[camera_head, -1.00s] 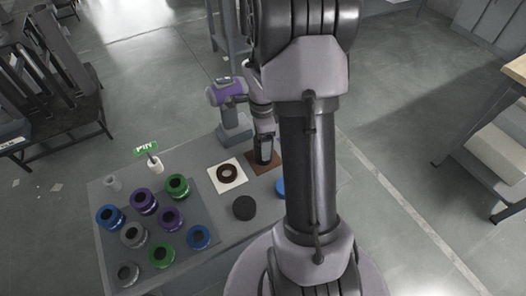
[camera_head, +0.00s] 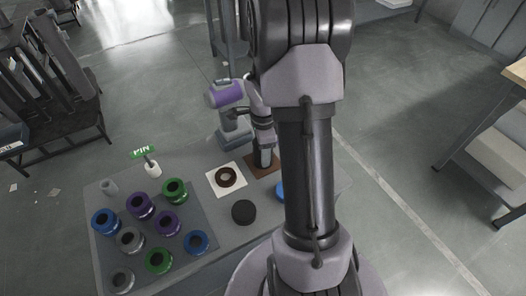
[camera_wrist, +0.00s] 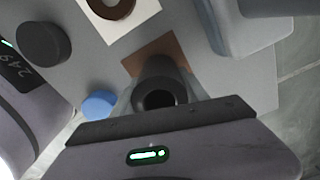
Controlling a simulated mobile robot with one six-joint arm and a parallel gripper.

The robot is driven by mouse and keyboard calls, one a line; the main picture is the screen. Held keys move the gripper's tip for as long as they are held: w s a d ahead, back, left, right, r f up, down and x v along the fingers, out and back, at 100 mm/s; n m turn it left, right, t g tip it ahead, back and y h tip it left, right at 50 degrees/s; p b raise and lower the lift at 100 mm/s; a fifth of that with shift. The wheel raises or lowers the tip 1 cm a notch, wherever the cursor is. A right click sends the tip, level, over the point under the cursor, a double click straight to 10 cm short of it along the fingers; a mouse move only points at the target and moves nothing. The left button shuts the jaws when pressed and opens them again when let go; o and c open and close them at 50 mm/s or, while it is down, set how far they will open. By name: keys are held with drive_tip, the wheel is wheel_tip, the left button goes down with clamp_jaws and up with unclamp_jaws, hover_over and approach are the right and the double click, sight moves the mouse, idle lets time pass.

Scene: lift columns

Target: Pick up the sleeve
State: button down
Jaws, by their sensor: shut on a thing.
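The sleeve (camera_wrist: 162,75) is a dark grey hollow cylinder with its round opening facing the wrist camera. It is between the jaws of my gripper (camera_head: 264,146), which is shut on it. In the head view the sleeve (camera_head: 263,160) shows as a small dark shape below the gripper, over a brown square (camera_head: 252,170). The brown square (camera_wrist: 143,57) also shows behind the sleeve in the wrist view. I cannot tell whether the sleeve touches the square. My arm hides part of the table on the right.
A white square with a dark ring (camera_head: 213,181), a black disc (camera_head: 243,212) and a blue disc (camera_head: 280,191) are nearby. Several coloured spools stand on a grey mat (camera_head: 190,262) at left. A purple-and-grey device (camera_head: 226,94) stands behind. A green sign (camera_head: 142,153) rises at the back left.

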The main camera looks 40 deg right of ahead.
drive_tip(key=shift+s+a+r+p, duration=0.15)
drive_tip(key=shift+r+p, duration=0.4)
drive_tip(key=shift+r, duration=0.45)
drive_tip(key=shift+s+a+r+p, duration=0.1)
drive_tip(key=shift+r+p, duration=0.45)
drive_tip(key=shift+r, duration=0.4)
drive_tip(key=s+a+r+p, duration=0.1)
drive_tip(key=s+a+p, duration=0.1)
drive_tip(key=s+a, duration=0.85)
drive_tip(key=r+p, duration=0.1)
drive_tip(key=r, duration=0.1)
drive_tip(key=r+p, duration=0.3)
drive_tip(key=r, duration=0.1)
drive_tip(key=shift+s, duration=0.35)
